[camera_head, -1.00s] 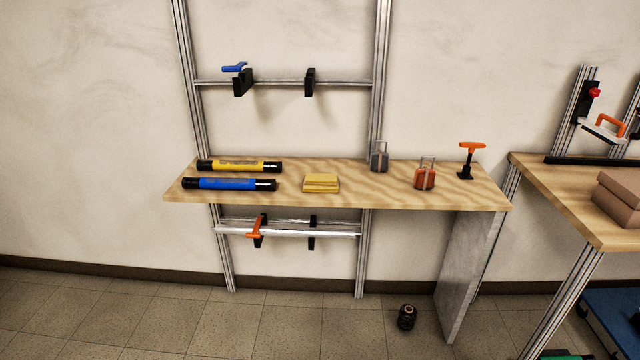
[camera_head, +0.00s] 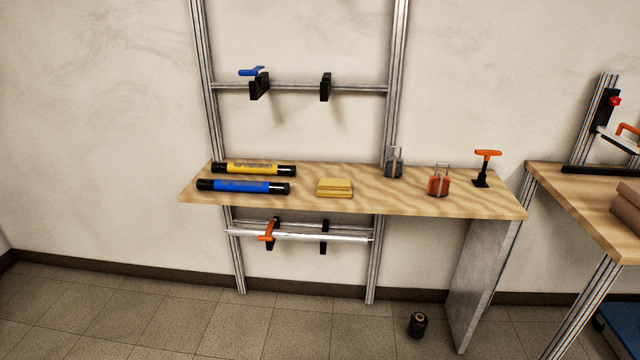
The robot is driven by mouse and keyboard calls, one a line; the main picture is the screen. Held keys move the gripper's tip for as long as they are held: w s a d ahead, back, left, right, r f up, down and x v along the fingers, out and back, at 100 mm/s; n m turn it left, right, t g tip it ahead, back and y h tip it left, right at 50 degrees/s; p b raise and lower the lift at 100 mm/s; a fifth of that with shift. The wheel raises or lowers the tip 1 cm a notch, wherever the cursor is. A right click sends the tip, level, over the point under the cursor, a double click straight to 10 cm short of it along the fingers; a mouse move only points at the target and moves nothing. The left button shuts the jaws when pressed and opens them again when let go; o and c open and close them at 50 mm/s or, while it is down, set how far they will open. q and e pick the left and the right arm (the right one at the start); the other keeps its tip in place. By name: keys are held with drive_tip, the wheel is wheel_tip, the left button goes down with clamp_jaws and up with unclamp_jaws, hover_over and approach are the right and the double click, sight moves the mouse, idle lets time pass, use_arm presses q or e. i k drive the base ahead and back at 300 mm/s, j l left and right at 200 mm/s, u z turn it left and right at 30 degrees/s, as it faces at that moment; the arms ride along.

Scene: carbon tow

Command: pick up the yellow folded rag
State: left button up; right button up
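The yellow folded rag (camera_head: 334,188) lies flat near the middle of the wooden shelf table (camera_head: 300,204) in the head view. It is a small, flat, layered block with nothing on top of it. Neither of my grippers is in view, and nothing touches the rag except the table top.
A yellow tube (camera_head: 254,169) and a blue tube (camera_head: 243,187) lie left of the rag. A grey container (camera_head: 394,164), a red container (camera_head: 438,182) and an orange-handled tool (camera_head: 486,166) stand right. A second table (camera_head: 580,200) is at right. A dark spool (camera_head: 417,325) is on the floor.

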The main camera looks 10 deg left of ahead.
sight(327, 187)
drive_tip(key=i+j, duration=0.6)
drive_tip(key=i+j+z, duration=0.1)
drive_tip(key=i+j, duration=0.5)
